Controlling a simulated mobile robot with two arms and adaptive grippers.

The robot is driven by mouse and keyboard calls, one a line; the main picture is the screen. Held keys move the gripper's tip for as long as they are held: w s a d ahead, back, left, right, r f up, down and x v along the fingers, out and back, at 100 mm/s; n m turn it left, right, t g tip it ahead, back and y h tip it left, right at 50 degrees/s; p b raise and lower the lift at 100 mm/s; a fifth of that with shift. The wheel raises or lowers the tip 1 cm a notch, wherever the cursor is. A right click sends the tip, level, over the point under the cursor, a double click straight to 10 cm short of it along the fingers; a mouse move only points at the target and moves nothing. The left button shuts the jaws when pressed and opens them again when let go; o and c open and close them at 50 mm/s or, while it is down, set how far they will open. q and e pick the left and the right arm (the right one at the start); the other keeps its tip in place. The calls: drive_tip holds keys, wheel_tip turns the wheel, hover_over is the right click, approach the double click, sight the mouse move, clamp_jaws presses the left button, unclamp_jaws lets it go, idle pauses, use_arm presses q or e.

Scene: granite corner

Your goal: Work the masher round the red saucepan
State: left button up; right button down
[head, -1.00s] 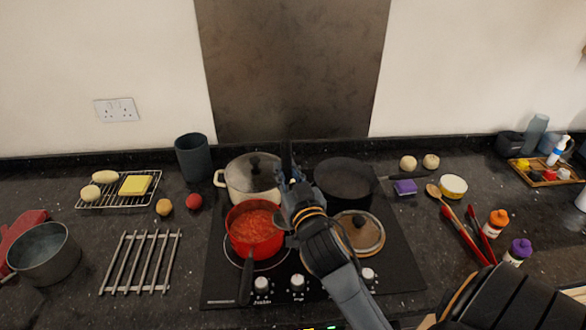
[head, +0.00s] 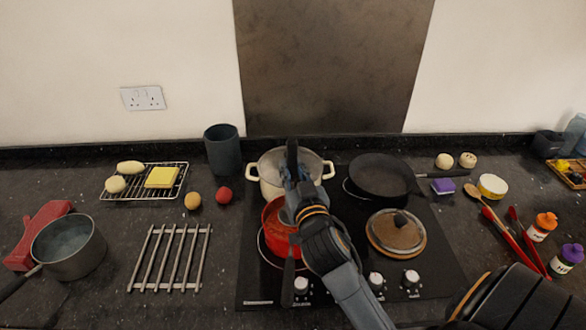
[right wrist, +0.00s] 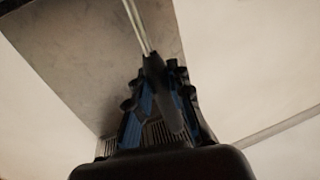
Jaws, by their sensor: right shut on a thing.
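The red saucepan (head: 279,246) sits on the front left of the hob with its dark handle toward me. Some red contents show at its left; my right gripper and wrist cover much of the rest. My right gripper (head: 293,178) is above the pan's far side, shut on the masher. In the right wrist view, the masher's dark handle (right wrist: 163,88) lies between the fingers of the gripper (right wrist: 160,105), and its pale metal shaft (right wrist: 136,22) runs upward out of frame. The masher's head is not visible. My left gripper is not in view.
A cream pot (head: 268,176) stands close behind the saucepan. A metal trivet (head: 171,258) and a grey saucepan (head: 68,248) lie left. The worktop between trivet and hob is clear.

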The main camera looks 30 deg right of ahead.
wheel_tip(320, 180, down, 2)
drive_tip(key=shift+s+f+b, duration=0.1)
drive_tip(key=shift+b, duration=0.5)
wheel_tip(320, 180, down, 5)
drive_tip(key=b, duration=0.3)
drive_tip(key=shift+d+r+b, duration=0.1)
drive_tip(key=shift+r+b, duration=0.1)
drive_tip(key=shift+b, duration=0.15)
drive_tip(key=shift+s+f, duration=0.15)
drive_tip(key=shift+f, duration=0.05)
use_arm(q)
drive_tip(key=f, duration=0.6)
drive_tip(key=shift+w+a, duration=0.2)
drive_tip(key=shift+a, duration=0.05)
use_arm(e)
drive_tip(key=shift+f, duration=0.1)
